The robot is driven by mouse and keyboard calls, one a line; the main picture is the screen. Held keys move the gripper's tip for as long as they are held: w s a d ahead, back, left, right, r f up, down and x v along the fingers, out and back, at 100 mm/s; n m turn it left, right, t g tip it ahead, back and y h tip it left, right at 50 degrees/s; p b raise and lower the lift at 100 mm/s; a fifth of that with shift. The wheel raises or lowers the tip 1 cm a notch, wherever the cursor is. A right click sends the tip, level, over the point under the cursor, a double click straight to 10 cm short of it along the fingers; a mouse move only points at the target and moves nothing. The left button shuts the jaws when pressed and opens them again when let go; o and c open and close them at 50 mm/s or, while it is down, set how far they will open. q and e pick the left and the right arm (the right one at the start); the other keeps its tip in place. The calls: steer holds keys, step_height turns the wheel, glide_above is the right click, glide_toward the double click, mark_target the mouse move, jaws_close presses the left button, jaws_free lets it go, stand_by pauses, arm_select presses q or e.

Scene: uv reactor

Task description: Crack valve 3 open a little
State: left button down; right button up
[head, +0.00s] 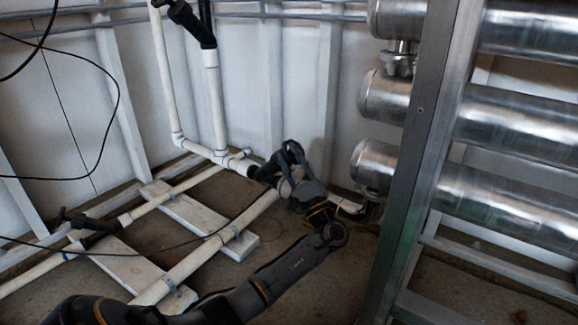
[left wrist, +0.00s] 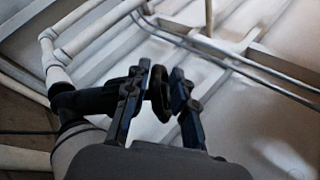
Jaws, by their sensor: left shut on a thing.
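A black valve (head: 262,170) sits on the white pipe run low by the wall, in the middle of the head view. Its body also shows in the left wrist view (left wrist: 82,101). No number can be read on it. My left gripper (head: 291,156) is at this valve, its arm reaching in from the lower left. In the left wrist view the two fingers (left wrist: 160,84) stand on either side of the black valve handle (left wrist: 160,95) and are shut on it. The gripper partly hides the handle in the head view. My right gripper is not in view.
Another black valve (head: 84,225) lies on the lower pipe at left, and one more (head: 190,22) is high on the upright pipes. Large metal cylinders (head: 515,130) and a grey frame post (head: 425,160) stand at right. Black cables (head: 118,90) hang at left.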

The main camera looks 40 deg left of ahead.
arm_select(q)
steer(key=shift+s+a+f+n+g, duration=0.15)
steer(key=shift+a+f+n+g, duration=0.15)
steer(key=shift+n+g, duration=0.25)
steer(key=c, duration=1.3)
jaws_free()
steer(key=shift+d, duration=0.15)
steer(key=shift+d+f, duration=0.1)
steer(key=shift+d, duration=0.1)
steer(key=v, duration=0.7)
